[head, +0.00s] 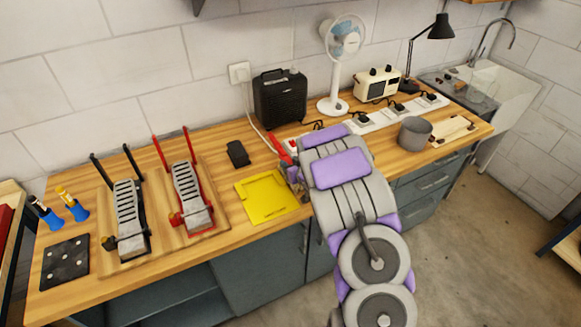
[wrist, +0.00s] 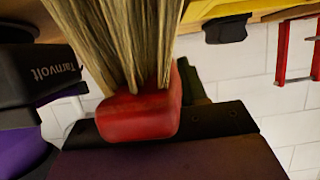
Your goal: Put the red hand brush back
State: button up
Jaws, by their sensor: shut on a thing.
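The red hand brush (wrist: 138,116) is held close up in the wrist view, its pale bristles pointing toward the top of the picture. My gripper (wrist: 150,132) is shut on it. In the head view a red part of the brush (head: 283,149) shows at the end of my arm, above the bench just right of a yellow flat panel (head: 268,196). Most of my gripper (head: 293,172) and the rest of the brush are hidden behind my arm there.
Black and red pedals (head: 188,192) stand on a wooden board at left. A small black object (head: 238,154) lies behind the yellow panel. A black amplifier (head: 280,97), white fan (head: 340,65) and power strip (head: 383,117) line the back. A grey pot (head: 415,133) stands right.

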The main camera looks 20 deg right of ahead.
jog(key=shift+f, duration=0.45)
jog(key=shift+a+r, duration=0.15)
jog(key=shift+a, duration=0.3)
jog(key=shift+f, duration=0.2)
jog(key=shift+f, duration=0.1)
